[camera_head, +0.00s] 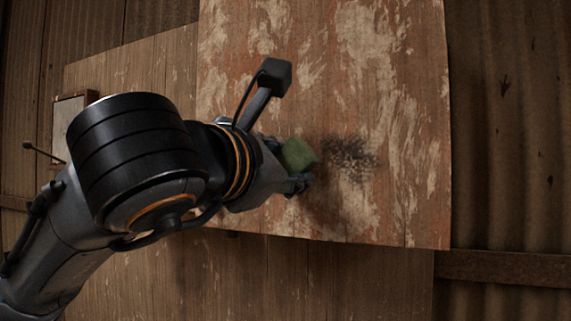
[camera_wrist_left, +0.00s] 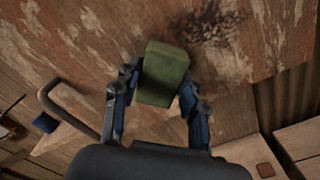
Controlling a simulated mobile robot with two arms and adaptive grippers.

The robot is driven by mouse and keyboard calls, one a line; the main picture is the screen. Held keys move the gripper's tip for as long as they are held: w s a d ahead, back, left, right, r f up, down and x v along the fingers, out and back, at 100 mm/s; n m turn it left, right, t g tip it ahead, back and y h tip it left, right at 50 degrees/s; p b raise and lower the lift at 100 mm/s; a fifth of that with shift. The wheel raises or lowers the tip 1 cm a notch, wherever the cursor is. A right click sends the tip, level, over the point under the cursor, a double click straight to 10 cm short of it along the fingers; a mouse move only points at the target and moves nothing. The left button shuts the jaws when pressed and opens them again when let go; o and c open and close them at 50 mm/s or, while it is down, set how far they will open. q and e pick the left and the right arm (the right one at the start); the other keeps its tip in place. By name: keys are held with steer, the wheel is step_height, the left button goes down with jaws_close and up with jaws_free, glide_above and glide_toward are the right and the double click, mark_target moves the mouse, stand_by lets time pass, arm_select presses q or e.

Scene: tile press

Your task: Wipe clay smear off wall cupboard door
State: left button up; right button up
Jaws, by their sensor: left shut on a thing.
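The wall cupboard door (camera_head: 413,180) is a wooden panel with worn, flaking reddish paint. A dark speckled smear (camera_head: 350,157) marks its lower middle; it also shows in the left wrist view (camera_wrist_left: 214,30). My left gripper (camera_head: 296,168) is shut on a green block, a sponge by its look (camera_head: 299,154), just left of the smear. In the left wrist view the green sponge (camera_wrist_left: 163,75) sits between the two fingers, with the smear beyond its upper right. I cannot tell whether the sponge touches the door. My right gripper is not in view.
Corrugated metal wall (camera_head: 510,130) lies right of the door, with a wooden rail (camera_head: 500,267) low on it. A small framed panel (camera_head: 68,115) is at the left, partly behind my arm. Wood boards (camera_head: 330,280) show below the door.

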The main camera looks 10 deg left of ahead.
arm_select(q)
steer(key=shift+w+d, duration=0.2)
steer(key=shift+w, duration=0.7)
